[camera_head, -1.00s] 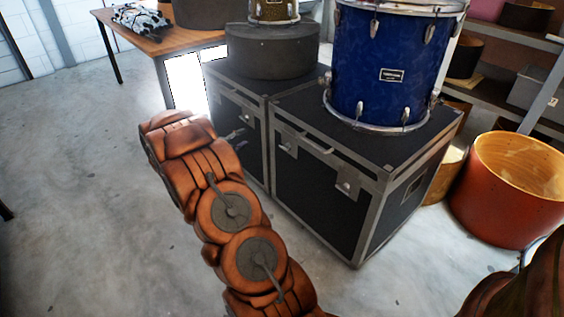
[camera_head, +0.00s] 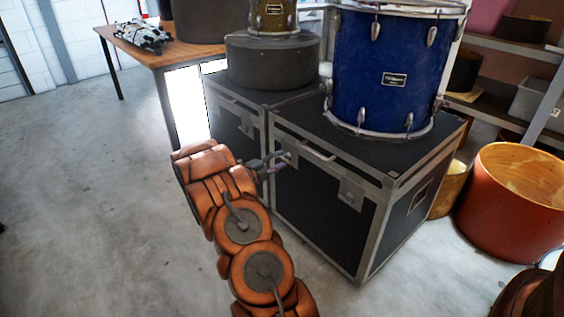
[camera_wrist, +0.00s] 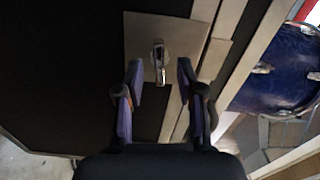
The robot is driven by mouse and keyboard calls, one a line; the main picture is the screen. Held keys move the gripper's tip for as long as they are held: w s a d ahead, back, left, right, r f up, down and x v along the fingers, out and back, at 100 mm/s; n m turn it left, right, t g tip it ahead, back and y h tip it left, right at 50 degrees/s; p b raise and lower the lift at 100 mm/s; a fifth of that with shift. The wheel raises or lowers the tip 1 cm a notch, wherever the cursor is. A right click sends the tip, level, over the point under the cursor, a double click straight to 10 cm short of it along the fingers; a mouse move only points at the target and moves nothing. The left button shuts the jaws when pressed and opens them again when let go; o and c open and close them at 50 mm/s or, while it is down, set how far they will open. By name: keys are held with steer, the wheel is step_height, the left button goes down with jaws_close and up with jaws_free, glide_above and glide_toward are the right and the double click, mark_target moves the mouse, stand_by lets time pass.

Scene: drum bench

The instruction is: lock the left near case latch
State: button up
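The near case (camera_head: 320,215) is black with grey metal edges and stands on the floor. Its left front latch is mostly covered by my gripper in the head view; a metal latch (camera_wrist: 158,62) on a grey plate shows in the wrist view, between and just beyond my fingertips. My gripper (camera_wrist: 160,76) is open, one finger on each side of the latch line, with nothing held. In the head view my gripper (camera_head: 283,161) is at the upper left of the case front. Whether the fingers touch the latch, I cannot tell.
A right latch (camera_head: 350,192) and a handle (camera_head: 318,152) are on the same case front. A blue drum (camera_head: 385,75) stands on top. Another black case (camera_head: 232,115) is to the left, bearing a round dark case (camera_head: 272,60). An orange drum shell (camera_head: 512,205) is at right.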

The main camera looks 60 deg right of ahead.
steer(key=shift+x, duration=0.95)
jaws_close()
